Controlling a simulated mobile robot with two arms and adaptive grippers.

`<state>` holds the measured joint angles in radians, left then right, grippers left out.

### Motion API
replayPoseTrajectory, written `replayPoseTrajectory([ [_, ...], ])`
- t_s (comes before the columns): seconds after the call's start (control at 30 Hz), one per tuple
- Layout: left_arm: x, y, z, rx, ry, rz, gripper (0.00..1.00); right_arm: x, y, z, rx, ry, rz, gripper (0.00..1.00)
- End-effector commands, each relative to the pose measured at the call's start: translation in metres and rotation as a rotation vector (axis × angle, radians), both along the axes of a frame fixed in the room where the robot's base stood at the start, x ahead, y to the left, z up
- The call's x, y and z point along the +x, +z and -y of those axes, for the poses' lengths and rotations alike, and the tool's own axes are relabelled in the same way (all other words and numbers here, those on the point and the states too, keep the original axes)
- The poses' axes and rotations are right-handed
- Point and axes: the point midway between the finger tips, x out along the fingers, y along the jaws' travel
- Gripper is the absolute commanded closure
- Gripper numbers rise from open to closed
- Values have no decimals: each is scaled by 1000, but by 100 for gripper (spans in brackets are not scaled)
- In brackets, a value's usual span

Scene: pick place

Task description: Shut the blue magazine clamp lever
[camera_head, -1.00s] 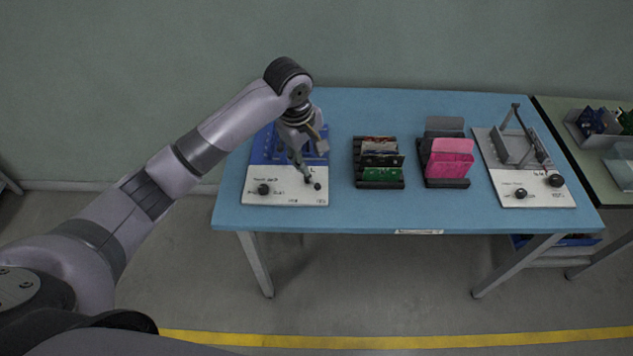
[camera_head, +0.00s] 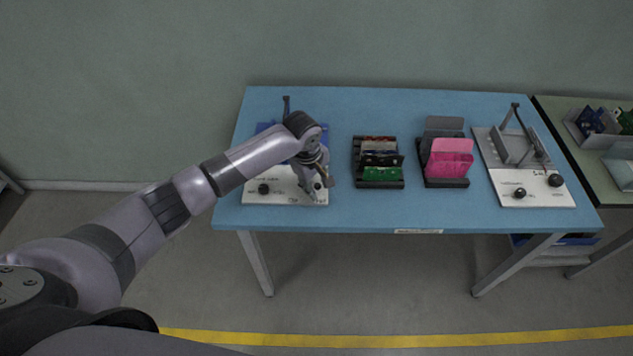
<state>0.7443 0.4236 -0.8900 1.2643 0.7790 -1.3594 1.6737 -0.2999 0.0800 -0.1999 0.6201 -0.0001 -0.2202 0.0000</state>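The blue magazine fixture (camera_head: 262,128) stands at the left end of the blue table, with a white front panel (camera_head: 262,200) that carries black knobs. A dark upright post, which looks like the clamp lever (camera_head: 286,104), sticks up at its back edge. My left gripper (camera_head: 316,200) points down over the right part of the white panel, in front of the blue part. Its fingers are small and I cannot tell whether they are open or whether they touch the panel. My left arm hides most of the blue part. My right gripper is not in view.
A black rack with circuit boards (camera_head: 382,175) and a rack with pink and grey plates (camera_head: 450,158) stand mid-table. A grey fixture (camera_head: 515,147) with its own raised lever (camera_head: 516,112) stands at the right. A green table (camera_head: 600,170) with bins adjoins. The blue table's (camera_head: 350,215) front strip is clear.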

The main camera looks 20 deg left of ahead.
Motion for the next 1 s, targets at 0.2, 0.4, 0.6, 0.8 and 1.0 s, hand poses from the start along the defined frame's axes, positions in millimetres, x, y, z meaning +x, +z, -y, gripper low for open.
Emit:
replayPoseTrajectory([
  [0.2, 0, 0, 0, 0, 0, 0, 73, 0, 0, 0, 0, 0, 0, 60],
  [0.4, 0, 1, 0, 0, 0, 0, 86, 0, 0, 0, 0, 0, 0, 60],
  [0.6, 0, 1, 0, 0, 0, 0, 100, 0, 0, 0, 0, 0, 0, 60],
  [0.8, 0, 1, 0, 0, 0, 0, 100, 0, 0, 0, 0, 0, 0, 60],
  [1.0, -1, 2, -1, 0, -18, 0, 100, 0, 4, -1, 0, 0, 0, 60],
])
